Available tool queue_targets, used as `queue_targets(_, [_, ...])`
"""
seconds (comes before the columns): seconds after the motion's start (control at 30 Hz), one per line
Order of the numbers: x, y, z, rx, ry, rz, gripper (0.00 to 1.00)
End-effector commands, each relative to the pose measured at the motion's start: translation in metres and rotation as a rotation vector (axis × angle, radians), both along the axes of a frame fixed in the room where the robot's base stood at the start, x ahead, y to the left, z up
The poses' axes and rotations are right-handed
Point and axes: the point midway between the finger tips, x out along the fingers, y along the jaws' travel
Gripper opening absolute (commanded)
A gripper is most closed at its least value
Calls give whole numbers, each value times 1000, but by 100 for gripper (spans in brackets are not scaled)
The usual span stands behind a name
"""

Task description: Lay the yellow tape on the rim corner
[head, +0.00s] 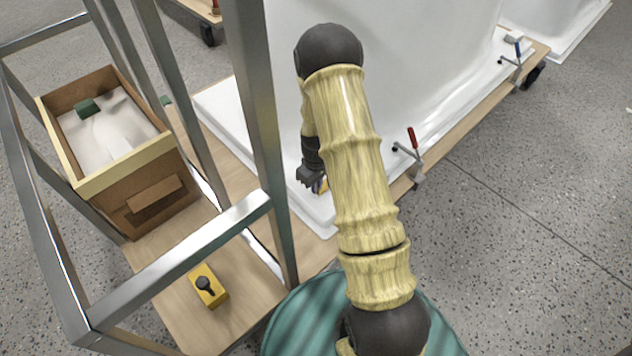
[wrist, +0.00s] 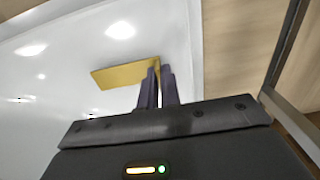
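The yellow tape is a flat yellow piece (wrist: 128,74) in the wrist view, reaching left from my fingertips over the white shell's surface. In the head view only a small yellow bit (head: 321,186) shows beside my gripper (head: 312,180). My gripper (wrist: 158,82) has its two dark fingers close together, with the tape's right end between their tips. The white rim corner (head: 318,224) of the bathtub shell lies just below and in front of my gripper in the head view. I cannot tell whether the tape touches the rim.
A wooden box (head: 125,160) with white material and a dark green block (head: 88,108) stands at left. A yellow block with a black knob (head: 207,285) lies on the wooden board. Metal frame posts (head: 262,130) stand close left of my arm. A red-handled clamp (head: 411,150) grips the board edge.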

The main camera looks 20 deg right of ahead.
Motion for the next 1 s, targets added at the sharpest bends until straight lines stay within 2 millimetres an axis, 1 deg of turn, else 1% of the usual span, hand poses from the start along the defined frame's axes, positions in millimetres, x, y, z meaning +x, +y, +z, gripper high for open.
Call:
queue_targets(0.03, [0, 0, -5, 0, 0, 0, 0])
queue_targets(0.2, [0, 0, -10, 0, -1, 0, 0])
queue_targets(1.0, [0, 0, -13, 0, -1, -1, 0])
